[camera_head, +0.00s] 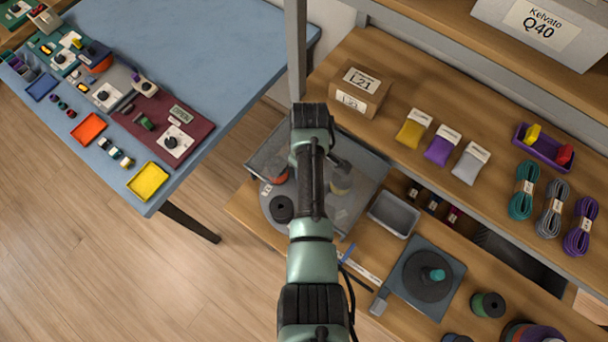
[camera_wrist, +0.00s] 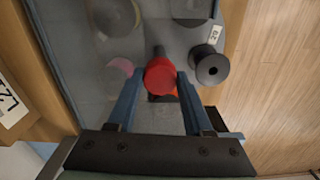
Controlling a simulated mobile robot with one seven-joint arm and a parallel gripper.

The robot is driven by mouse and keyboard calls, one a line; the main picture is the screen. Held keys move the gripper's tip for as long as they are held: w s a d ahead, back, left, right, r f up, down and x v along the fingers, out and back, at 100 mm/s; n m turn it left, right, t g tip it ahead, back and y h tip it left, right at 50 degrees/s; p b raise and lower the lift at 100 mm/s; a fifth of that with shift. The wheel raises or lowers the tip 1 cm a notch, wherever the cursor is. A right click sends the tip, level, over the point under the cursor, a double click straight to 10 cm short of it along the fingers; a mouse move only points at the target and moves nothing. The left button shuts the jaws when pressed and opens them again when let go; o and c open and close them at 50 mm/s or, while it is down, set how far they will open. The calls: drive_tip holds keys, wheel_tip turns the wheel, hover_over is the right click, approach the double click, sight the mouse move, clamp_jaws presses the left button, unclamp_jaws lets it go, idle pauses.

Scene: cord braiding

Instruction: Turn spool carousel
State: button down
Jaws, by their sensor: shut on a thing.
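The spool carousel (camera_head: 345,210) is a round grey disc on the lower shelf, partly hidden by my arm in the head view. A black spool (camera_head: 281,208) stands near its left edge and also shows in the wrist view (camera_wrist: 210,66). An orange spool shows farther back. In the wrist view, my gripper (camera_wrist: 160,78) has its two blue fingers on either side of a red knob (camera_wrist: 160,76) and is shut on it. The knob sits on a dark stem. My fingers are hidden behind my arm in the head view.
A clear-looking cover lies over part of the carousel. The upper shelf holds a cardboard box (camera_head: 361,92), pouches and cord coils. A blue table (camera_head: 205,60) is at left.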

drive_tip(key=shift+w+n, duration=0.1)
drive_tip(key=shift+n, duration=0.5)
drive_tip(key=shift+r+n, duration=0.1)
drive_tip(key=shift+n, duration=0.4)
drive_tip(key=shift+c, duration=1.5)
unclamp_jaws()
wheel_tip(320, 180, up, 13)
drive_tip(key=b, duration=0.2)
